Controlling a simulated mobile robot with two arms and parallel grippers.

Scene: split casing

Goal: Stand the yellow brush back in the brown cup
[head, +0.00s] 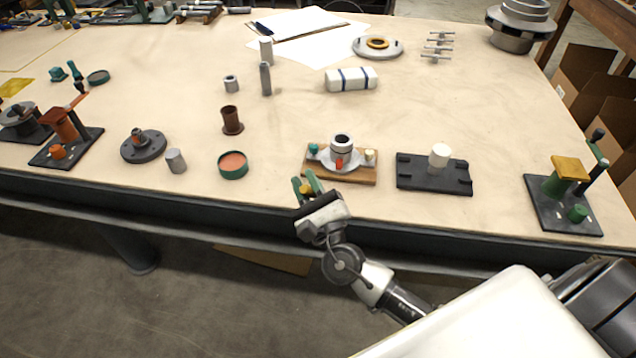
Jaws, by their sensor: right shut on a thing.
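The brown cup (231,118) stands upright on the table, left of centre, and looks empty from here. My right gripper (308,186) is at the table's front edge, in front of the wooden board, to the right of and nearer than the cup. Its green fingers are shut on a small yellow thing (306,190), which I take to be the yellow brush. Most of it is hidden by the fingers and the gripper body, so its tilt cannot be told. My left gripper is not in view.
A wooden board (312,175) with a grey ring part stands just behind the gripper. A green-rimmed round dish (233,165) and a grey cylinder (175,160) stand in front of the cup. A black tray (434,185) is to the right.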

